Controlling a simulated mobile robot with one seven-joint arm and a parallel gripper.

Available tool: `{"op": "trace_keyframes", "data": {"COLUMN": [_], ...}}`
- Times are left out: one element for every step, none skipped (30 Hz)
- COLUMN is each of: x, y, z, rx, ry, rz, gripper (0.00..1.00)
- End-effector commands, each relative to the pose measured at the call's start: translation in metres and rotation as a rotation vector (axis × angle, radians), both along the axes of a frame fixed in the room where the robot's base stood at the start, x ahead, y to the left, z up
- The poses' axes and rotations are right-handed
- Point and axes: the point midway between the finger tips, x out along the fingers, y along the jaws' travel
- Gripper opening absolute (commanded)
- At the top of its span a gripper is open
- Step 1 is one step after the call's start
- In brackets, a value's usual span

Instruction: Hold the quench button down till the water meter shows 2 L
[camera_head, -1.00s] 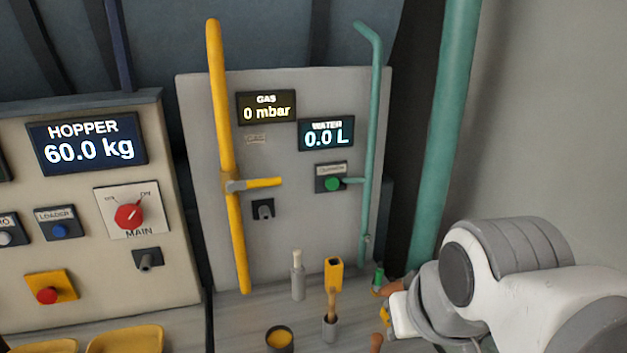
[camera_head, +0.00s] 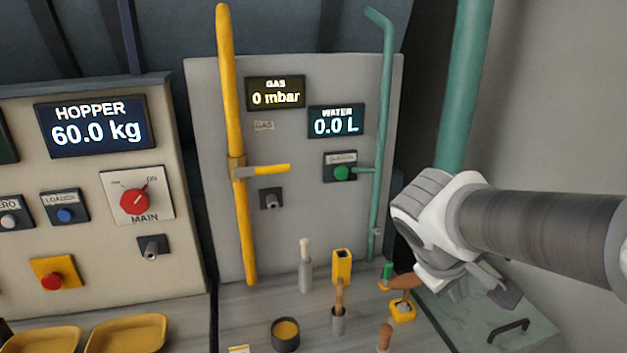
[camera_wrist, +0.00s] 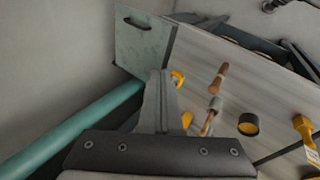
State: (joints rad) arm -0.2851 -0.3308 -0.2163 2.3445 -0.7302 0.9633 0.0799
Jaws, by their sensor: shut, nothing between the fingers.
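The green quench button (camera_head: 341,173) sits on a dark plate on the grey panel, below the water meter (camera_head: 336,121), which reads 0.0 L. A teal pipe stub reaches the plate from the right. My gripper (camera_head: 492,284) is to the right of the panel and lower than the button, apart from it. In the wrist view my gripper (camera_wrist: 160,76) has its fingers together with nothing between them. The button and meter are not visible in the wrist view.
A yellow pipe (camera_head: 231,130) with a lever and a teal pipe (camera_head: 381,140) flank the button. The bench below holds a dark cup (camera_head: 286,335), a yellow tool (camera_head: 342,266) and wooden-handled tools. An emergency button (camera_head: 52,281) is at left.

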Motion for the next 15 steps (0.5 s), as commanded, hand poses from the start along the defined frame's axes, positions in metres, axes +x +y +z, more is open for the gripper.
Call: {"op": "trace_keyframes", "data": {"x": [0.014,0.022,0.033,0.042,0.051,0.063,0.073,0.083,0.096,0.107,0.117,0.132,0.142,0.153,0.168], "y": [-0.007,-0.011,-0.017,-0.021,-0.024,-0.027,-0.029,-0.03,-0.031,-0.03,-0.029,-0.026,-0.023,-0.018,-0.012], "z": [-0.009,-0.011,-0.012,-0.013,-0.013,-0.014,-0.014,-0.014,-0.013,-0.012,-0.011,-0.01,-0.009,-0.009,-0.007], "rx": [-0.079,-0.126,-0.191,-0.242,-0.291,-0.359,-0.409,-0.461,-0.531,-0.583,-0.637,-0.708,-0.761,-0.816,-0.889], "ry": [0.028,0.041,0.056,0.067,0.077,0.088,0.095,0.102,0.11,0.116,0.121,0.125,0.127,0.128,0.128], "rz": [0.037,0.058,0.086,0.108,0.132,0.164,0.188,0.214,0.249,0.275,0.304,0.342,0.371,0.401,0.442], "gripper": [0.0,0.0,0.0,0.0,0.0,0.0,0.0,0.0,0.0,0.0,0.0,0.0,0.0,0.0,0.0]}}
